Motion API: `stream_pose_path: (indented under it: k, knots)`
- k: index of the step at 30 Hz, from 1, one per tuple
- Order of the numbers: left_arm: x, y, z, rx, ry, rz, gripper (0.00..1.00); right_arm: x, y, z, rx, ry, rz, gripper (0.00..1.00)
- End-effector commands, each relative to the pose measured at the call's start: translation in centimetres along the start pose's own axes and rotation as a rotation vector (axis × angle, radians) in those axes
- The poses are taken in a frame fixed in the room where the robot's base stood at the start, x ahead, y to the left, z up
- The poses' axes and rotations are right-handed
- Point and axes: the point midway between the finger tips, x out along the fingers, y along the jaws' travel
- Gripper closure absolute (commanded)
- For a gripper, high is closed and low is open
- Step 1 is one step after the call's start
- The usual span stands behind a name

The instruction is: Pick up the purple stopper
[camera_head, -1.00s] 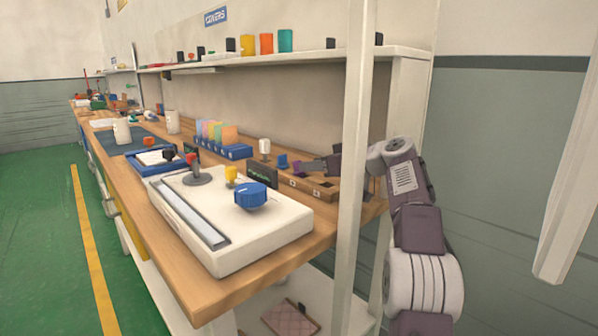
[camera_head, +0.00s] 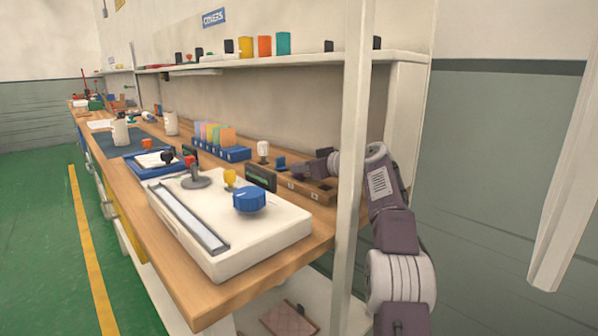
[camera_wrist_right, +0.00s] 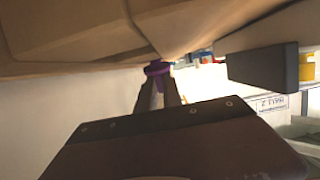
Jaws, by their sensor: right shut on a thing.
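The purple stopper (camera_wrist_right: 157,69) shows in the right wrist view between the tips of my right gripper (camera_wrist_right: 158,84), which is shut on it. In the head view, my right gripper (camera_head: 302,169) reaches in from the right over the wooden rack (camera_head: 318,194) at the bench's right end. The stopper is mostly hidden by the gripper there, and I cannot tell whether it is clear of the rack. My left gripper is not in view.
A blue stopper (camera_head: 281,162) and a white-topped one (camera_head: 263,149) stand left of the gripper. A white panel with a blue knob (camera_head: 249,199) lies in front. A pale upright post (camera_head: 352,130) crosses near my right arm. A shelf (camera_head: 290,60) runs above.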

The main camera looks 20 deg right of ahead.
Motion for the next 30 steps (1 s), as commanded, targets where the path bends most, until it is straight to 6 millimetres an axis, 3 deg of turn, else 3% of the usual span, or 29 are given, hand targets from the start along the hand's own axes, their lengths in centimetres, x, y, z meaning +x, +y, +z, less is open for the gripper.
stream_pose_path:
  k: [9, 13, 26, 30]
  knots:
    - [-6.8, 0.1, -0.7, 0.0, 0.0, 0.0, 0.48, -2.2, 0.0, -7.2, -0.002, 0.001, 0.001, 1.0]
    - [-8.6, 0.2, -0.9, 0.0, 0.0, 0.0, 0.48, -2.8, 0.0, -9.0, -0.001, 0.0, 0.0, 1.0]
    - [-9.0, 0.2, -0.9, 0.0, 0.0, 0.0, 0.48, -2.9, 0.0, -9.5, 0.0, 0.0, 0.0, 1.0]
    - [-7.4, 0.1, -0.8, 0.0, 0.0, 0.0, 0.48, -2.4, 0.0, -7.8, 0.001, -0.001, 0.0, 1.0]
